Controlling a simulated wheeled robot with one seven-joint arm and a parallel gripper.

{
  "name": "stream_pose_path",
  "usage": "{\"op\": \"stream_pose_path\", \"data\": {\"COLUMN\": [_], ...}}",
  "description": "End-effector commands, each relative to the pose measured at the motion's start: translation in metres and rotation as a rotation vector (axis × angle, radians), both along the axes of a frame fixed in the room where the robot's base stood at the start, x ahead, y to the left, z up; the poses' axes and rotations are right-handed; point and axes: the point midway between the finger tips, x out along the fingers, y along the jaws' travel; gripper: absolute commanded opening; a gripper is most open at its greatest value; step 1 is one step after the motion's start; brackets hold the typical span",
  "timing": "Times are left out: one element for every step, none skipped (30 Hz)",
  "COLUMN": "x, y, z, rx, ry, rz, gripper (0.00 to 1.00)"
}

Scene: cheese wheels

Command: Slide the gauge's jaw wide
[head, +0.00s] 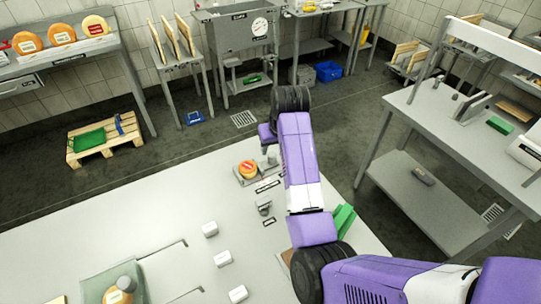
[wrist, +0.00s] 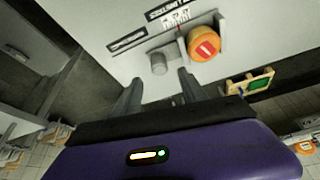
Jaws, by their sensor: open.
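The gauge (head: 241,178) is a grey fixture on the pale worktop. An orange cheese wheel (head: 248,168) with a red and white label sits at it; the wheel shows close up in the wrist view (wrist: 206,42). A short grey cylindrical knob (wrist: 158,64) stands beside the wheel, near a printed scale (wrist: 176,20). I cannot tell which part is the sliding jaw. My gripper (wrist: 157,88) is open, with nothing between its fingers. The knob appears just beyond the fingertips, in line with the gap; contact is not visible. In the head view my arm hides the fingertips.
Several white blocks (head: 223,258) and a cheese in a greenish tray (head: 92,287) stand on the worktop at left and front. A green block (head: 343,219) lies right of my arm. A side bench (head: 400,98) stands at right.

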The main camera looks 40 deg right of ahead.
Motion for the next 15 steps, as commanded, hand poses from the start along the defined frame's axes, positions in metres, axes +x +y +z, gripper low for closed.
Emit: {"op": "stream_pose_path", "data": {"x": [0.001, 0.003, 0.004, 0.006, 0.008, 0.01, 0.012, 0.013, 0.016, 0.017, 0.018, 0.02, 0.021, 0.022, 0.023], "y": [-0.001, -0.001, -0.002, -0.003, -0.004, -0.005, -0.006, -0.007, -0.008, -0.009, -0.01, -0.011, -0.011, -0.012, -0.012], "z": [-0.005, -0.009, -0.014, -0.018, -0.023, -0.029, -0.033, -0.037, -0.043, -0.047, -0.05, -0.054, -0.057, -0.059, -0.062], "rx": [0.001, 0.001, 0.001, 0.001, 0.001, 0.001, 0.001, 0.001, 0.001, 0.001, 0.0, 0.0, 0.0, -0.001, -0.001], "ry": [0.003, 0.002, 0.003, 0.002, 0.002, 0.002, 0.002, 0.002, 0.001, 0.001, 0.0, -0.001, -0.001, -0.002, -0.002], "rz": [0.001, 0.001, 0.001, 0.001, 0.001, 0.001, 0.002, 0.002, 0.002, 0.001, 0.001, 0.0, 0.0, 0.0, 0.0], "gripper": [0.5, 0.5, 0.5, 0.5, 0.5, 0.5, 0.5, 0.5, 0.5, 0.5, 0.5, 0.5, 0.5, 0.5, 0.5]}}
